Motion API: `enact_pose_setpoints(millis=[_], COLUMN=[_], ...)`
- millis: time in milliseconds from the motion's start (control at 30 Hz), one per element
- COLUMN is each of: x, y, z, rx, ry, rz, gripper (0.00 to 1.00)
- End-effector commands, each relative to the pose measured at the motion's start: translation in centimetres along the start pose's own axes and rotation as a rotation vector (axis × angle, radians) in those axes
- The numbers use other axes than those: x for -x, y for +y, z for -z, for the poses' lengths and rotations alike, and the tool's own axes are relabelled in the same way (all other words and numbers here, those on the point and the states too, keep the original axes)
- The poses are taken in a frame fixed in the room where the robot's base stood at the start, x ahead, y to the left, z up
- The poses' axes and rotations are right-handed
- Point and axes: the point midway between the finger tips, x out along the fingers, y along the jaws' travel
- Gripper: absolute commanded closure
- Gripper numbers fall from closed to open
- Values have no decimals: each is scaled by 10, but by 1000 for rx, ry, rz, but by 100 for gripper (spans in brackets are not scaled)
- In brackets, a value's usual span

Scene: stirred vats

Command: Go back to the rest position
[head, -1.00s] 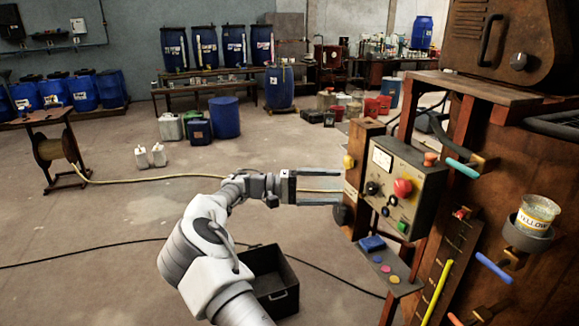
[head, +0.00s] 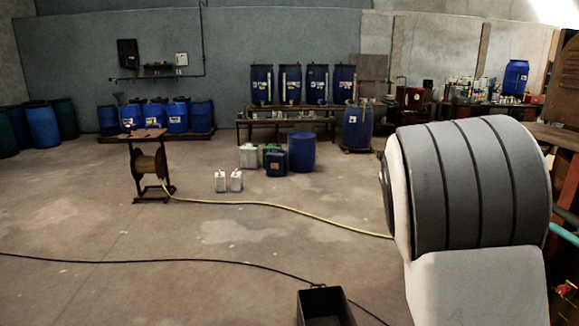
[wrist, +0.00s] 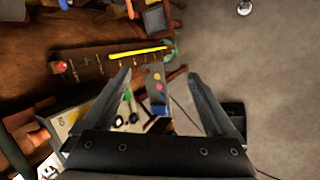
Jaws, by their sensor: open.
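My gripper (wrist: 160,88) shows in the wrist view with its two fingers spread apart and nothing between them. Beyond the fingers is the control panel (wrist: 72,122) with its buttons, and the small shelf (wrist: 156,76) with coloured discs. The gripper itself is outside the head view, where a large grey and white link of my arm fills the right side and hides most of the machine.
A black open bin (head: 325,305) stands on the floor at the bottom. A yellow hose (head: 270,205) runs from a reel (head: 150,165), and a black cable (head: 200,261) crosses the floor. Blue drums (head: 302,152) and jugs (head: 228,181) stand farther back.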

Motion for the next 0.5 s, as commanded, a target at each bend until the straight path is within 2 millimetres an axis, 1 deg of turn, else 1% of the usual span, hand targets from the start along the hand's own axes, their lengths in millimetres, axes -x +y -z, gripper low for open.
enact_pose_setpoints(millis=[33,200,367,500], x=[5,23,42,58], y=[-1,-13,-24,-33], z=[-12,-46,-82,-114], rx=[4,35,64,89], ry=[22,105,199,291], rz=[58,219,344,429], gripper=[8,8,8,8])
